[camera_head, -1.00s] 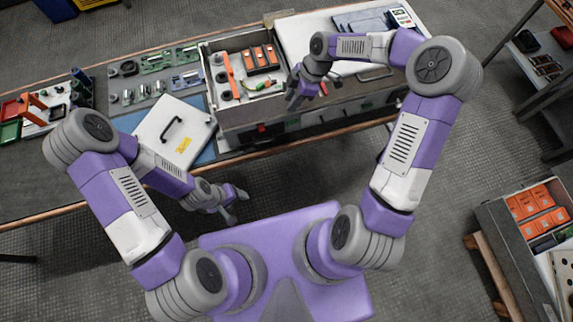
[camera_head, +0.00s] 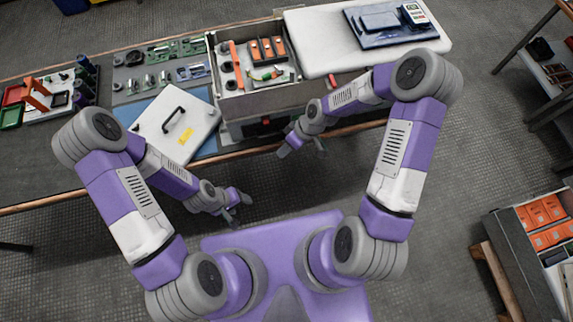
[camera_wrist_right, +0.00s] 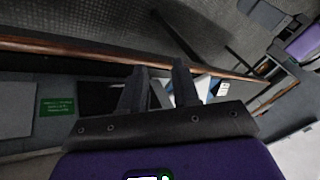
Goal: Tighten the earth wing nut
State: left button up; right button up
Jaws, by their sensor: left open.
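The open grey capacitor box (camera_head: 262,106) stands on the bench, with orange-topped capacitors (camera_head: 267,49) inside. A green earth lead (camera_head: 266,75) lies near the capacitors. The wing nut is too small to make out, so I cannot tell its state. My right gripper (camera_head: 302,150) is open and empty, in front of the box at the bench's front edge. Its two fingers show apart in the right wrist view (camera_wrist_right: 158,88), with nothing between them. My left gripper (camera_head: 240,209) is open and empty, low in front of the bench and apart from it.
A white lid (camera_head: 180,145) with a black handle lies left of the box. A crate (camera_head: 510,240) stands at right.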

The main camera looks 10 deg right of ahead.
jog(key=s+f+m+b, duration=0.1)
jog(key=s+f+m, duration=0.2)
jog(key=f, duration=0.2)
jog(key=shift+s+a, duration=0.3)
jog(key=shift+a, duration=0.15)
